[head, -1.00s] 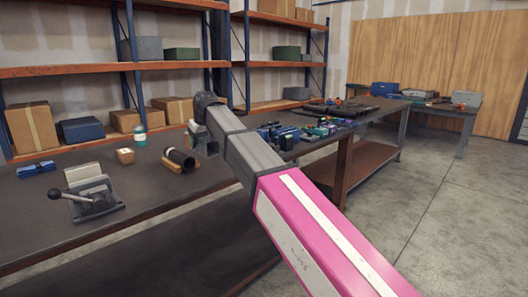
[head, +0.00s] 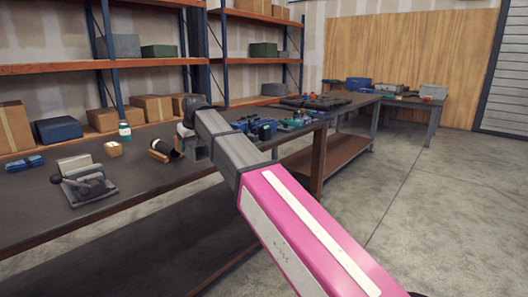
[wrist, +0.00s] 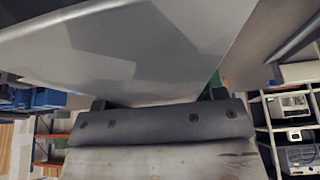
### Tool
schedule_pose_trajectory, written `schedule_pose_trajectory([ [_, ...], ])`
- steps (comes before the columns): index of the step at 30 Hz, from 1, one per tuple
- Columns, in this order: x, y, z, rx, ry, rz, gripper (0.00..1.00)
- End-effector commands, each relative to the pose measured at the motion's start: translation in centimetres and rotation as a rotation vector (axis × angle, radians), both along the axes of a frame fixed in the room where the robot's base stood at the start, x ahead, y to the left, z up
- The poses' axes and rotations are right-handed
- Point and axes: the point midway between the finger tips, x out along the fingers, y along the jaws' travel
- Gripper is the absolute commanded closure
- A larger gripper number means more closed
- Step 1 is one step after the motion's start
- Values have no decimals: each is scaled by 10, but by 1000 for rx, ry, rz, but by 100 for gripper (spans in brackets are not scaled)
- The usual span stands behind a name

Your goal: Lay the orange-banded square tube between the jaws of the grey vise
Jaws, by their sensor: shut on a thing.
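The grey vise (head: 84,184) stands on the dark workbench at the left of the head view, its lever to the front left. In the wrist view my gripper (wrist: 158,98) has its dark fingers at the sides of a wide, smooth grey thing (wrist: 130,50) that fills the upper picture. It is shut on this thing. No orange band shows on it, so I cannot tell for sure that it is the square tube. In the head view my arm's far end hides the gripper and what it holds. The gripper is right of the vise, apart from it.
A blue tool (head: 24,163) lies left. Several small parts (head: 265,128) crowd the bench farther right.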

Motion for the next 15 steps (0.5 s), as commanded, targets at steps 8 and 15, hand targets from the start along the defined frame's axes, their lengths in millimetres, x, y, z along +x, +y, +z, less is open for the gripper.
schedule_pose_trajectory([
  [8, -1, -65, -28, 0, 1, -98, 83],
  [15, 1, -154, -68, 0, 1, -240, 83],
])
